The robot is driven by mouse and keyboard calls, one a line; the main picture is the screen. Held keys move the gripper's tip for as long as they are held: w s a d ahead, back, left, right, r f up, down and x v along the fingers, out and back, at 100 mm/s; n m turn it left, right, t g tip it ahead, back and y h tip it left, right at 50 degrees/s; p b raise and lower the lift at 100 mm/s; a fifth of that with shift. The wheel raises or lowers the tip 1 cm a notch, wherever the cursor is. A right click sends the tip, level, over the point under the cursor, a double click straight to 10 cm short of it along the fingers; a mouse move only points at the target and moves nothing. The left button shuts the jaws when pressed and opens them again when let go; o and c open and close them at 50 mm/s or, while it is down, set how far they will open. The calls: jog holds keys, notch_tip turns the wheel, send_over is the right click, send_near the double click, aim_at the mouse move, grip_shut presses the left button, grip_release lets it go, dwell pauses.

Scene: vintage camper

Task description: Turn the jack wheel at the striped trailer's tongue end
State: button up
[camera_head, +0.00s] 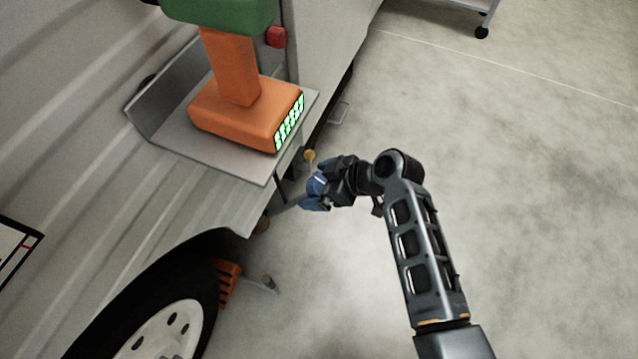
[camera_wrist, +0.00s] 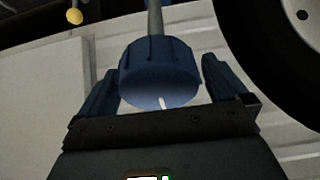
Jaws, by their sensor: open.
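A blue round knob-like wheel (camera_wrist: 160,72) on a grey shaft (camera_wrist: 155,18) is in the middle of the wrist view; I take it to be the jack wheel. My gripper (camera_wrist: 158,64) is open, with one blue finger on each side of the wheel. Narrow gaps show between the fingers and the wheel, so the jaws look around it but not closed on it. In the head view, my gripper (camera_head: 314,193) is beside the ridged pale trailer (camera_head: 60,130), at the end of a grey rod (camera_head: 285,207). There the wheel is hard to tell from the blue fingers.
A metal shelf (camera_head: 170,150) with an orange and green device (camera_head: 232,112) juts out above and left of my gripper. A tire (camera_head: 195,270) and an orange chock (camera_head: 229,284) are below left. A yellow ball-ended part (camera_head: 310,155) is close by. Open concrete floor (camera_head: 530,180) lies right.

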jog(key=c, duration=1)
jog(key=shift+o, duration=0.2)
jog(key=shift+m, duration=0.3)
jog(key=m+p, duration=0.1)
jog(key=m, duration=0.1)
jog(key=m+t+p, duration=0.1)
jog(key=m+p, duration=0.1)
jog(key=shift+w+d+r+h, duration=0.1)
jog(key=shift+w+h, duration=0.1)
jog(key=shift+h, duration=0.1)
jog(key=shift+w+d+m+t+h+p, duration=0.1)
jog(key=shift+m+t+h+p, duration=0.25)
jog(key=shift+m+p, duration=1.35)
jog(key=shift+f+m+b, duration=0.25)
jog(key=shift+m+b, duration=0.1)
jog(key=shift+m, duration=0.15)
